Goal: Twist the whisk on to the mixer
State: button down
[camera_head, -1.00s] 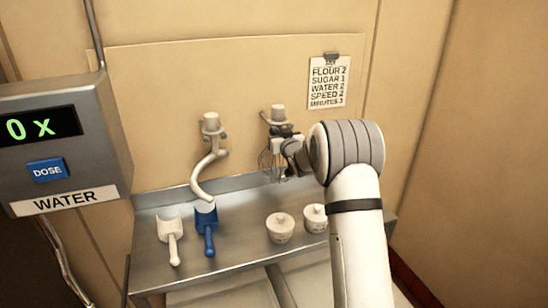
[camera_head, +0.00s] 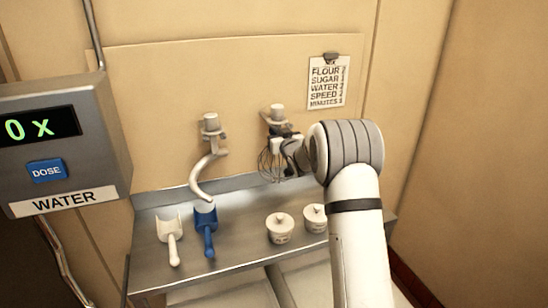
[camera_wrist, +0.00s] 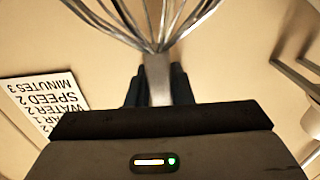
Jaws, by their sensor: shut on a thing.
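The wire whisk (camera_head: 270,165) is at the wall below the right-hand holder (camera_head: 277,115), partly hidden by my gripper. My gripper (camera_head: 283,143) is shut on the whisk's shaft. In the wrist view, the pale shaft (camera_wrist: 158,78) stands between the two dark fingers of my gripper (camera_wrist: 160,88), with the wire loops (camera_wrist: 150,20) fanning out at the top edge. I cannot tell whether the whisk's top is still in the holder. The mixer is not in view.
A curved hook (camera_head: 203,175) hangs from the left holder (camera_head: 210,125). A water dispenser (camera_head: 60,145) juts out at left. A recipe sheet (camera_head: 328,82) hangs at right.

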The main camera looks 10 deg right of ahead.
jog(key=shift+r, duration=0.25)
jog(key=shift+r, duration=0.55)
jog(key=s+d+b, duration=0.3)
jog(key=s+b, duration=0.4)
jog(key=s, duration=0.8)
jog(key=shift+s+r, duration=0.2)
jog(key=shift+s, duration=0.15)
dwell(0.9)
